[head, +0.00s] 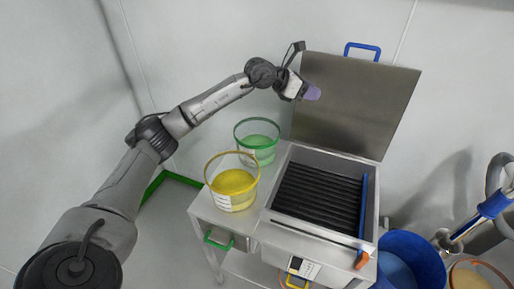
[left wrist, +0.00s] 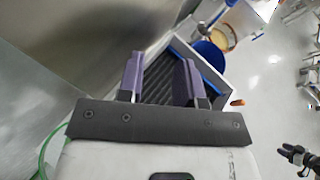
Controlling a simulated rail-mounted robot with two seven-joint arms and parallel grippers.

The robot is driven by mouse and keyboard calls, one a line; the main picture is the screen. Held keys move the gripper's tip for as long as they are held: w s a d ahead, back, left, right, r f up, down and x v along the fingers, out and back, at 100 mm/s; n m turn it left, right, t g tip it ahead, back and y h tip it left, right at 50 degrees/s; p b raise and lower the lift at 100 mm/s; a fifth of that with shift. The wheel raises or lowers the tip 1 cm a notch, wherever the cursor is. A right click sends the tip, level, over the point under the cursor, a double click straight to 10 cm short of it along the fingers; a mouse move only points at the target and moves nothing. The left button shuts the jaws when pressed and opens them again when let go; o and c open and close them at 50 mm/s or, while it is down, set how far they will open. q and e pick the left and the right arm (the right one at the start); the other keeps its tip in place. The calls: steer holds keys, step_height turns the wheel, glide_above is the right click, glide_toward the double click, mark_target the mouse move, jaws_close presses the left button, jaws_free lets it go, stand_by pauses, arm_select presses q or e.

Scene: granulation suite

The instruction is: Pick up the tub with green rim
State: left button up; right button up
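The tub with green rim (head: 257,148) is a clear tub with green contents. It stands upright on the bench, behind the yellow-rimmed tub and left of the machine. In the left wrist view a thin green curve (left wrist: 43,158) at the lower left edge looks like part of its rim. My left gripper (head: 312,92) is up in front of the raised steel lid, above and to the right of the tub, not touching it. The left wrist view shows its purple fingers (left wrist: 163,78) apart with nothing between them.
A yellow-rimmed tub (head: 232,189) stands close in front of the green one. The machine (head: 275,224) has dark bars inside and a raised lid (head: 352,110) with a blue handle. A blue bin (head: 408,262) stands at the right. Space above the tubs is clear.

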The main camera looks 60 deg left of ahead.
arm_select(q)
steer(key=s+a+f+g+y, duration=0.4)
steer(key=s+a+f+g, duration=0.15)
steer(key=f, duration=0.25)
steer(key=m+g+y+b, duration=0.1)
steer(key=g+b, duration=0.1)
steer(key=g, duration=0.5)
glide_above(259, 153)
steer(key=f, duration=1)
steer(key=shift+s+a+f, duration=0.2)
steer(key=shift+s+f, duration=0.1)
steer(key=shift+f, duration=0.05)
steer(key=shift+w+d+f+b, duration=0.15)
steer(key=shift+f+b, duration=0.4)
steer(key=shift+f, duration=0.6)
steer(key=shift+w+d+f+b, duration=0.1)
steer(key=shift+f+b, duration=0.4)
steer(key=shift+f, duration=1)
steer(key=shift+a, duration=0.1)
jaws_close()
